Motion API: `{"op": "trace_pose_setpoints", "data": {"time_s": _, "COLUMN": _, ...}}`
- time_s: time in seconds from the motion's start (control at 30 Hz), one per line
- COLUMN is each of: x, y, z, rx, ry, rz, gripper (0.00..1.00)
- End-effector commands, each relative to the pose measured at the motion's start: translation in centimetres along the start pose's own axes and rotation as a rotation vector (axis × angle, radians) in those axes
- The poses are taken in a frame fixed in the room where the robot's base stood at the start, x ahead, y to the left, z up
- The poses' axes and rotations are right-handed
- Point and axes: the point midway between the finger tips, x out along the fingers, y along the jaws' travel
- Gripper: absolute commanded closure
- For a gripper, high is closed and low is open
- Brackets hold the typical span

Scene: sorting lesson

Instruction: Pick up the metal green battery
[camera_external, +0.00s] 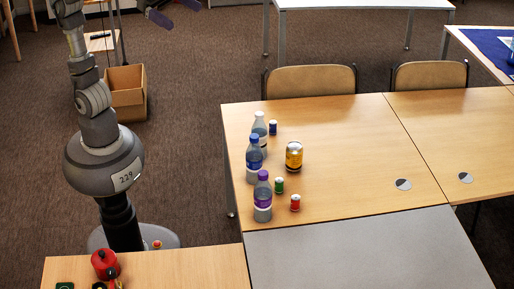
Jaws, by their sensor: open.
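The green battery (279,186) stands upright on the wooden table (350,130), a small cylinder with a pale top. It is just right of the purple-capped bottle (263,200) and left of a red battery (295,203). My gripper (174,11) is at the top edge of the picture, partly cut off. Its dark fingers are apart, and it is empty, far up and left of the green battery.
A blue battery (273,128), two more bottles (254,160) (260,130) and a yellow can (294,156) stand nearby. Two grey-and-white discs (403,184) (465,177) lie right. A cardboard box (127,95) is on the floor. A red pot (104,264) stands on the front table.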

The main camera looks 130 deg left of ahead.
Motion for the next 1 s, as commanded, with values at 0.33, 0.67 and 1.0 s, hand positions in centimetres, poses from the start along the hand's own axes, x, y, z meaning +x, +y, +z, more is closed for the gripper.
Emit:
{"op": "trace_pose_setpoints", "data": {"time_s": 0.33, "x": -6.1, "y": 1.4, "z": -2.9, "rx": -0.109, "ry": 0.132, "rz": 0.053, "gripper": 0.35}}
{"op": "trace_pose_setpoints", "data": {"time_s": 0.67, "x": -5.4, "y": 1.3, "z": -2.7, "rx": -0.106, "ry": 0.12, "rz": 0.046, "gripper": 0.35}}
{"op": "trace_pose_setpoints", "data": {"time_s": 1.0, "x": 19.8, "y": -8.3, "z": 14.1, "rx": -0.171, "ry": -0.315, "rz": -0.159, "gripper": 0.35}}
